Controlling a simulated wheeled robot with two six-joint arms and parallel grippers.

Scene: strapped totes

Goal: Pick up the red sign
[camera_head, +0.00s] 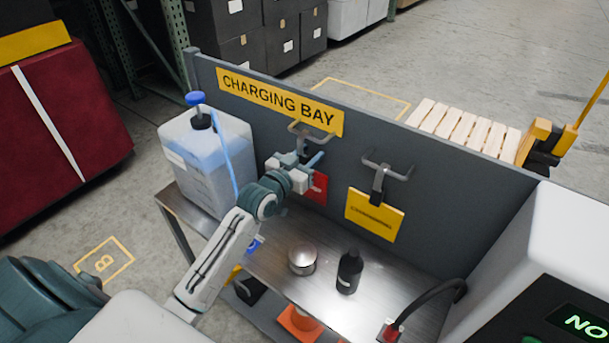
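The red sign (319,188) hangs at the grey panel below a metal hook (312,134). Its left part is hidden behind my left gripper. My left gripper (308,163) is at the top of the red sign, just under the hook. The fingers overlap the sign's hanger, and I cannot tell whether they are closed on it. My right gripper does not show.
A yellow sign (374,214) hangs on a second hook (386,168) to the right. A jug (208,160) with a blue cap stands left of my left gripper. A dark bottle (349,272) and a silver dome (302,260) stand on the metal bench (290,291).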

